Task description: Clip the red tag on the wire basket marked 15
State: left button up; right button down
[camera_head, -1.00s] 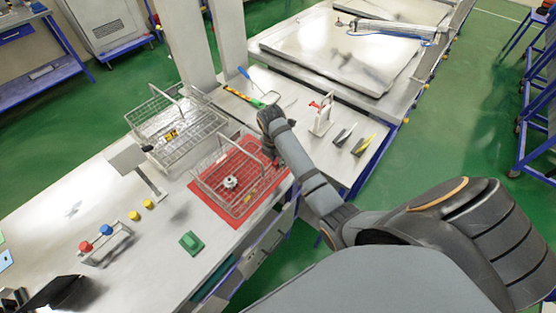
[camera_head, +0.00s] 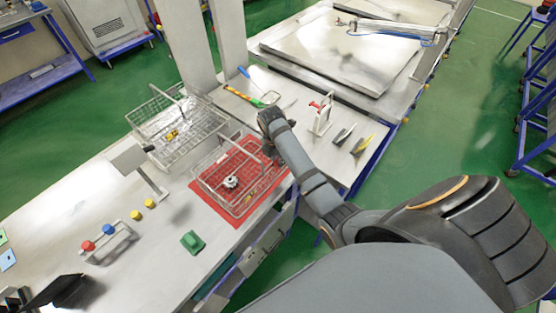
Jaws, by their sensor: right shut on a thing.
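Two wire baskets stand on the bench. One (camera_head: 207,173) is on a red mat (camera_head: 211,206) and has a small dark round part in it. The other (camera_head: 150,122) stands behind it to the left, with a raised handle and small yellow parts inside. I cannot read the number 15 on either. My right gripper (camera_head: 270,151) is at the right rear edge of the basket on the mat, pointing down. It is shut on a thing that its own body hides. I cannot make out the red tag anywhere. My left gripper is out of the picture.
A metal post with a plate (camera_head: 133,158) stands left of the baskets. A green block (camera_head: 192,242), yellow knobs (camera_head: 149,203) and a red and blue button bracket (camera_head: 108,239) are nearer. A red-topped clamp (camera_head: 321,117) stands right of my gripper.

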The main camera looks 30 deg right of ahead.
jog(key=shift+f, duration=0.3)
dwell(0.4)
jog(key=c, duration=1.2)
grip_release()
jog(key=shift+o, duration=0.4)
jog(key=o, duration=0.3)
jog(key=shift+r, duration=3.55)
jog(key=shift+s, duration=0.1)
